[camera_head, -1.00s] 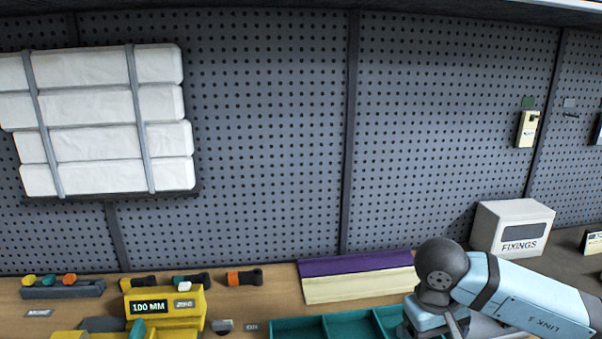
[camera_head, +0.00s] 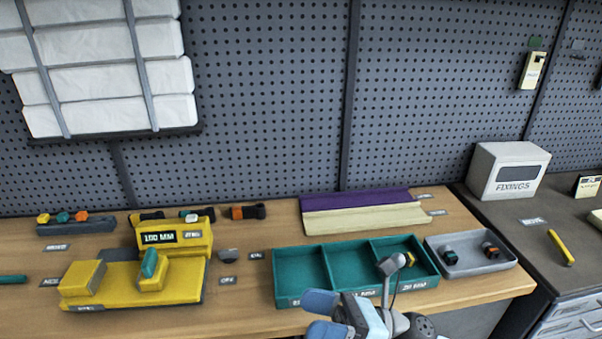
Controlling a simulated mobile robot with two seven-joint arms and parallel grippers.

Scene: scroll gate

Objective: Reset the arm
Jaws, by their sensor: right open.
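My right gripper (camera_head: 318,316) is at the bottom centre. Its two blue-grey fingers point left and stand apart, with nothing seen between them. It is in front of the teal three-compartment tray (camera_head: 297,275), and my wrist parts cover some of the tray's front right. Whether it touches the tray or the bench cannot be told. My left gripper is not in view.
A yellow gauge (camera_head: 78,287) reading 100 MM stands on the wooden bench (camera_head: 235,313). A grey tray (camera_head: 470,265) holds two small dark parts. Purple and cream strips (camera_head: 360,208) lie behind. A FIXINGS box (camera_head: 510,170) stands right.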

